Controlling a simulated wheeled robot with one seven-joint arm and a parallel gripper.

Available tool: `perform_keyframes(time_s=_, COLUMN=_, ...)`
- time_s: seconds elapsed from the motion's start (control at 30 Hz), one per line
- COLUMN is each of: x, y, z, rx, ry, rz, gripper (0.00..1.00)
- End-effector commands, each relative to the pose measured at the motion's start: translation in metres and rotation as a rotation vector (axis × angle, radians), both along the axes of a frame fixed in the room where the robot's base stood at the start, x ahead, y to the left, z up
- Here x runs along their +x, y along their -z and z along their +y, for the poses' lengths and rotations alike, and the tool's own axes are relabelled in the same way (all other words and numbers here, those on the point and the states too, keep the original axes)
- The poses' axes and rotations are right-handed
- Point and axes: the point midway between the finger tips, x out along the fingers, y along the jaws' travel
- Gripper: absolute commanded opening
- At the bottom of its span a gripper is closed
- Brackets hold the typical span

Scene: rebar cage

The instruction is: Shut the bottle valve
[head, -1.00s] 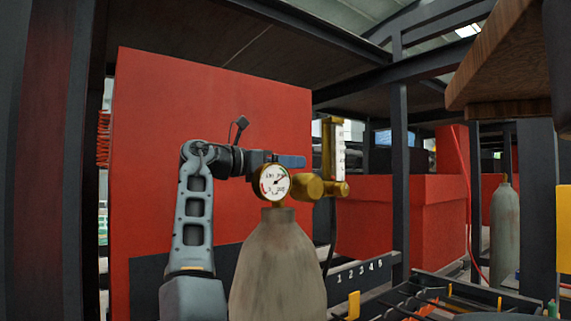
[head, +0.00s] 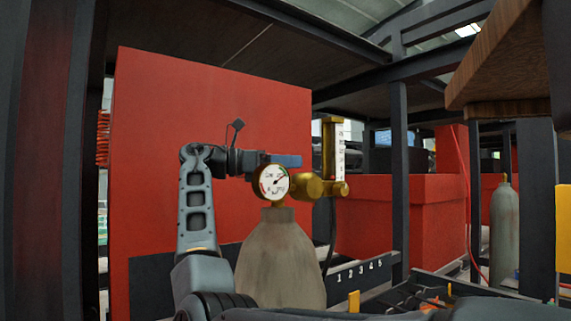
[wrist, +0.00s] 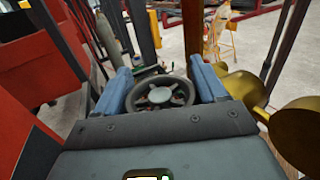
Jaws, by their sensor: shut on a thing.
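The grey gas bottle (head: 280,262) stands upright in the middle of the head view. A white round gauge (head: 273,182) and a brass regulator (head: 312,188) with an upright flow tube (head: 338,155) sit at its top. In the wrist view the bottle valve's dark spoked handwheel (wrist: 160,95) lies between the two blue fingers of my gripper (wrist: 162,88). The gripper is shut on the wheel's rim, one finger at each side. In the head view my gripper (head: 288,160) is just behind and above the gauge, which hides the handwheel there.
A large red panel (head: 215,110) stands behind my arm. A red box (head: 400,225) and a dark post (head: 399,170) are to the right. A second grey bottle (head: 504,230) stands far right. Brass parts (wrist: 285,130) are close at the right of the wrist view.

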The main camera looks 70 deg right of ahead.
Motion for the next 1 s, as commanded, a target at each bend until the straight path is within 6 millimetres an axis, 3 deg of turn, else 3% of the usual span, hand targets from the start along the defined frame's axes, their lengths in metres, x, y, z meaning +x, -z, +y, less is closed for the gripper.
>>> perform_keyframes(time_s=0.5, x=-0.0020, y=-0.0019, z=0.0058, rx=0.001, ry=0.338, rz=0.001, gripper=0.41)
perform_keyframes(time_s=1.0, x=-0.0024, y=-0.0017, z=0.0079, rx=-0.002, ry=0.411, rz=0.001, gripper=0.41)
